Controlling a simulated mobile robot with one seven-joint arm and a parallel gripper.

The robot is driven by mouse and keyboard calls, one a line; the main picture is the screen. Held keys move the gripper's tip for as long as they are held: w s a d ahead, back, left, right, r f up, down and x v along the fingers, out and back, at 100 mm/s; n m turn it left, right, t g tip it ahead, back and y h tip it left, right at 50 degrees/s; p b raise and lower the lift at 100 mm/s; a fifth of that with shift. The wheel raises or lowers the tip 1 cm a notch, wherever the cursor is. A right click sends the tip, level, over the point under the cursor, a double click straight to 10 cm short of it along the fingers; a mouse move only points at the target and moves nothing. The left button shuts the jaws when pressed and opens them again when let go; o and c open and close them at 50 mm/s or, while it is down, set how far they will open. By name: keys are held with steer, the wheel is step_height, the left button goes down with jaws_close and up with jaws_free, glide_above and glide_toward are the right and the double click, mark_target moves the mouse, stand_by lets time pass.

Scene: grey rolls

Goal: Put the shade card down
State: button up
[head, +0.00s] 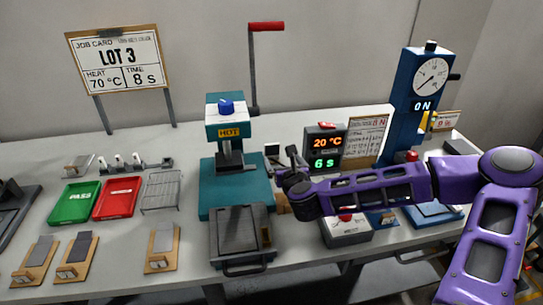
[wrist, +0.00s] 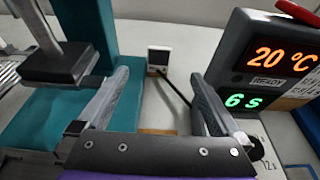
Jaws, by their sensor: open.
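My gripper (head: 286,165) is open, with nothing held between its fingers; it also shows in the wrist view (wrist: 160,85). It hangs between the teal press and the grey display box. I cannot tell for sure which thing is the shade card. Wooden boards with grey swatches lie at the front left: a left one (head: 38,254), a middle one (head: 78,254) and one further right (head: 162,247). A small white-edged square with a dark face (wrist: 158,58) stands beyond my fingers. A wooden edge (head: 283,203) shows beneath my gripper, mostly hidden by my arm.
The teal press (head: 232,185) with a red-handled lever stands left of my gripper. The display box (head: 325,147) reads 20 °C and 6 S. A green tray (head: 75,202), a red tray (head: 118,197) and a wire rack (head: 161,191) lie left. A blue dial post (head: 420,100) stands right.

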mark_target(273, 144)
steer(key=x, duration=1.7)
steer(key=shift+s+f+b, duration=0.15)
steer(key=shift+f+b, duration=0.05)
steer(key=shift+b, duration=0.1)
steer(key=c, duration=1.5)
steer(key=shift+r, duration=0.1)
steer(key=shift+c, duration=0.2)
